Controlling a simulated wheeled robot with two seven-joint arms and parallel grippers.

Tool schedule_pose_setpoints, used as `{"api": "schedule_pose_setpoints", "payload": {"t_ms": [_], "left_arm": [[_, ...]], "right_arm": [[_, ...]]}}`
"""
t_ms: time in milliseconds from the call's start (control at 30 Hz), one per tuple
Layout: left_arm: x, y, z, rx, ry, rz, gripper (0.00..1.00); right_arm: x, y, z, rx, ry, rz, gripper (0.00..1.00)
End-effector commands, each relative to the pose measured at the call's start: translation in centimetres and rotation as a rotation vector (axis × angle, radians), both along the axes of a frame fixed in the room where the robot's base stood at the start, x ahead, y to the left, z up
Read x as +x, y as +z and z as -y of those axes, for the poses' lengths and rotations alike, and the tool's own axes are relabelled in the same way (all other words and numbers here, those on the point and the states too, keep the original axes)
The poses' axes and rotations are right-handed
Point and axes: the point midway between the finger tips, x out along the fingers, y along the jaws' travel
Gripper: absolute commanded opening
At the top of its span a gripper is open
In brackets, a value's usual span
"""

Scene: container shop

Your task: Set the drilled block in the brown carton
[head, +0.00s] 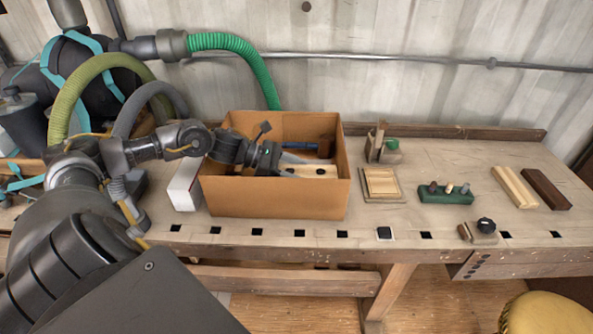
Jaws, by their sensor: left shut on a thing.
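The brown carton (275,201) stands open on the left part of the workbench. My left arm reaches over its left side. My left gripper (284,173) is inside the carton opening, shut on the drilled block (316,171), a pale wooden block with dark holes in its top. The block is within the carton's walls. The front wall hides its underside, so I cannot tell whether it touches the bottom. My right gripper is not in view.
A blue-handled tool (299,145) lies in the carton behind the block. A white box (184,185) stands at the carton's left. To the right are a wooden tray (381,183), a green peg holder (445,194), and two wood strips (515,187) (546,188).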

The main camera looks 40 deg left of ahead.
Motion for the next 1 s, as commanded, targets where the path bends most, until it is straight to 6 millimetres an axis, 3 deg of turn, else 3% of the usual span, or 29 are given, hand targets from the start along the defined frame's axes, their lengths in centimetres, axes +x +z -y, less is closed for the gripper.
{"api": "schedule_pose_setpoints", "payload": {"t_ms": [167,200,333,633,867,900,1000], "left_arm": [[0.0,0.0,0.0,0.0,0.0,0.003,0.22],[0.0,-0.1,0.0,0.0,0.0,0.0,0.6],[0.0,-0.1,0.0,0.0,0.0,0.0,0.76],[0.0,0.0,0.0,0.0,0.0,0.0,0.76],[0.0,2.0,0.0,-0.002,0.001,-0.001,0.76],[-0.6,1.1,-0.9,0.006,0.004,-0.005,0.76],[-1.8,1.8,-2.4,0.009,0.0,-0.006,0.76]], "right_arm": [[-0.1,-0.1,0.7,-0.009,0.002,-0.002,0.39],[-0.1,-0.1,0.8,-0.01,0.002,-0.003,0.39],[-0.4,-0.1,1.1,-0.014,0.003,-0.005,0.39],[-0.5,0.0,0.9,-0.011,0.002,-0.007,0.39],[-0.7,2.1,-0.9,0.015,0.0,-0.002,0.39],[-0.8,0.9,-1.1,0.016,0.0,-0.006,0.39],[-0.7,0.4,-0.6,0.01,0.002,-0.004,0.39]]}}
